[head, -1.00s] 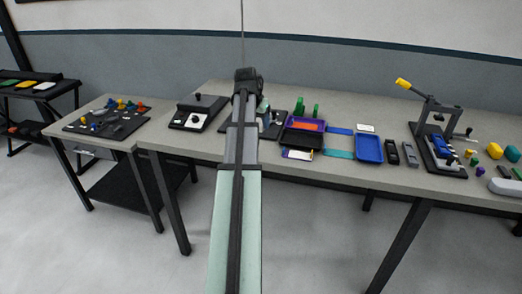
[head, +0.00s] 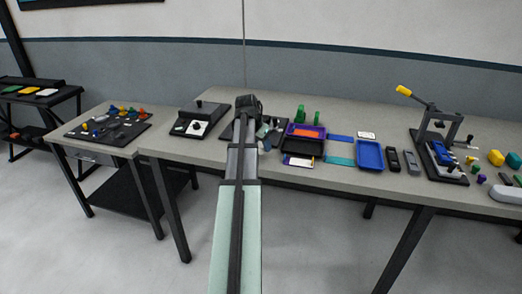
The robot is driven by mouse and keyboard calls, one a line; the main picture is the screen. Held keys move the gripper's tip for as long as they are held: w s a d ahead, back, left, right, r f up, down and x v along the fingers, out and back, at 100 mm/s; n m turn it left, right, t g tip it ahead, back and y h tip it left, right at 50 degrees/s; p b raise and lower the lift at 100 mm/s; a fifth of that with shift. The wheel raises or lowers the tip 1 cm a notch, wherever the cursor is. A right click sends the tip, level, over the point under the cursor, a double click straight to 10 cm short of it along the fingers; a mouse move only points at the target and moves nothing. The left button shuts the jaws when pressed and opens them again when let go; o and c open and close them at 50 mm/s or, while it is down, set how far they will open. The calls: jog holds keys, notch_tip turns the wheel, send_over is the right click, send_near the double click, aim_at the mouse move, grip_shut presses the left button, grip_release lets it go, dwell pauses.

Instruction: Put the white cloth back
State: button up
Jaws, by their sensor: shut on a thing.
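My arm reaches up the middle of the head view, and its dark wrist hides much of what lies behind it. My gripper (head: 268,130) is small and partly hidden just right of the wrist, low over the table. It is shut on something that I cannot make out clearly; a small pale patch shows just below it. No white cloth can be told for certain. A flat white piece (head: 366,135) lies on the table behind the blue tray, and another pale flat piece (head: 300,161) lies in front of the dark tray.
A purple and black tray (head: 304,143) and a blue tray (head: 370,154) stand right of my gripper. A lever press (head: 440,150) stands farther right. A side table (head: 105,125) holds small coloured parts.

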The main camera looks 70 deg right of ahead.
jog(key=shift+f, duration=1.4)
jog(key=o, duration=0.9)
jog(key=shift+f, duration=0.1)
jog(key=shift+o, duration=0.2)
jog(key=v, duration=1.2)
jog(key=shift+w, duration=0.1)
